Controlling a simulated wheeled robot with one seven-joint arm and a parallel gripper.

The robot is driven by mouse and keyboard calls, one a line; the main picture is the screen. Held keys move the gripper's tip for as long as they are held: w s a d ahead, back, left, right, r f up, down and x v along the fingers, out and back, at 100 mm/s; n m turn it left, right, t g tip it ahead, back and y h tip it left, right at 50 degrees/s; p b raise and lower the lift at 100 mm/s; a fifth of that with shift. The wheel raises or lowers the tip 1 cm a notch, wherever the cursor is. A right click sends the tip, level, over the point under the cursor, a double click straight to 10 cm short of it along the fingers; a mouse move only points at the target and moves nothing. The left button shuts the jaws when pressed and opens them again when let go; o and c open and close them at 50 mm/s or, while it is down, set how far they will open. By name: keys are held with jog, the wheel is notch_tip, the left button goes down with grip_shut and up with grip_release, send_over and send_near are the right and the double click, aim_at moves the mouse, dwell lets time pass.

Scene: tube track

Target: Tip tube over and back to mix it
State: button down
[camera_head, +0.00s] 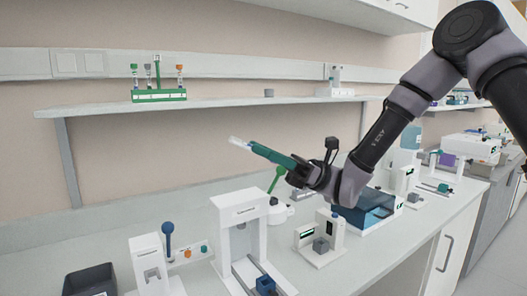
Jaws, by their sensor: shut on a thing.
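My gripper (262,152) is in the middle of the view, held up in the air above the bench and in front of the wall below the shelf. It points left and slightly upward. It is shut on a small pale, see-through tube (240,143), whose visible end sticks out to the upper left past the dark green fingers. The tube lies close to level, tilted slightly. The rest of it is hidden by the fingers, and I cannot tell its contents.
A green rack (159,96) with several capped tubes stands on the shelf (220,103). Below my gripper are a white bottle (279,213), a white stand device (240,222) and a blue-lidded box (366,209). A dark bin (90,281) is at front left. The air left of my gripper is clear.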

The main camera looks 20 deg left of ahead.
jog(key=t+h, duration=0.3)
jog(key=h, duration=0.2)
jog(key=shift+a+t, duration=0.1)
jog(key=shift+t, duration=0.2)
jog(key=t+h, duration=0.3)
jog(key=h, duration=0.1)
jog(key=shift+f+h, duration=0.15)
jog(key=shift+h, duration=0.25)
jog(key=t+h, duration=0.2)
jog(key=h, duration=0.1)
jog(key=t+h, duration=0.2)
jog(key=shift+f, duration=0.25)
jog(key=t+h, duration=0.2)
jog(key=h, duration=0.1)
jog(key=shift+f, duration=0.1)
jog(key=shift+w+d+t+h, duration=0.15)
jog(key=shift+d+t+h, duration=0.1)
jog(key=shift+t+h, duration=0.4)
jog(key=shift+f, duration=0.1)
